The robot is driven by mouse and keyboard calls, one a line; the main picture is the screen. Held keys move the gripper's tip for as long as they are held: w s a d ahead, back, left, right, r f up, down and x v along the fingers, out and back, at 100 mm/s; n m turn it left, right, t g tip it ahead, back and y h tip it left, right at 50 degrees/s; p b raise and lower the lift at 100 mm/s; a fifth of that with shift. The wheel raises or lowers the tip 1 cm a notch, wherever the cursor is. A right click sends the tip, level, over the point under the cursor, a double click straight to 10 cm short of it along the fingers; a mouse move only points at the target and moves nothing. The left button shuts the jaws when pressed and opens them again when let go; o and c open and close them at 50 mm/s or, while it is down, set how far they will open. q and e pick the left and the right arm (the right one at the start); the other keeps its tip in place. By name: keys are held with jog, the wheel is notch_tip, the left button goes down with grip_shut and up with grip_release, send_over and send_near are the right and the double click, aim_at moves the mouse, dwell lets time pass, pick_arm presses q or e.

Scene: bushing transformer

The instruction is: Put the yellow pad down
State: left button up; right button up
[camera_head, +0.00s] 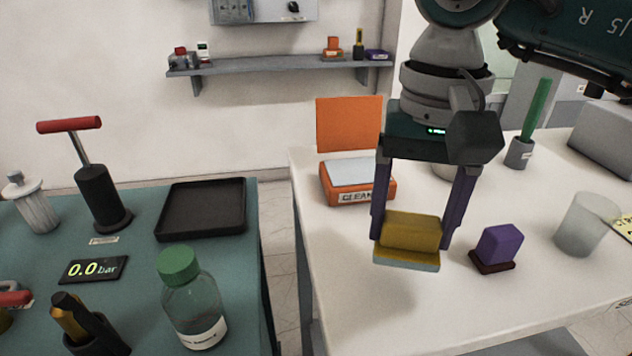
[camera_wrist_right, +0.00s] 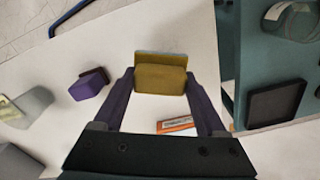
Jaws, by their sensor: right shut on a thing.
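The yellow pad (camera_head: 408,232) has a pale lower layer and is held between the two purple fingers of my right gripper (camera_head: 416,228). In the head view it hangs in front of the orange box, over the white table (camera_head: 345,300); a soft shadow lies on the table below it. The right wrist view also shows the pad (camera_wrist_right: 160,80) between the fingertips of my right gripper (camera_wrist_right: 163,88). The orange box (camera_head: 350,190) with a "CLEAN" label and a pale top pad stands behind it, its orange lid upright. My left gripper is not in view.
A purple block (camera_head: 500,243) on a dark base sits right of the pad. A frosted cup (camera_head: 578,225) and a grey holder (camera_head: 519,152) stand farther right. A green table with a black tray (camera_head: 203,208) and a bottle (camera_head: 192,305) lies left across a gap. The white table's front is clear.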

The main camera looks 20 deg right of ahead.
aim_at(405, 252)
jog(key=shift+f, duration=2.2)
jog(key=shift+f, duration=0.15)
jog(key=o, duration=1.3)
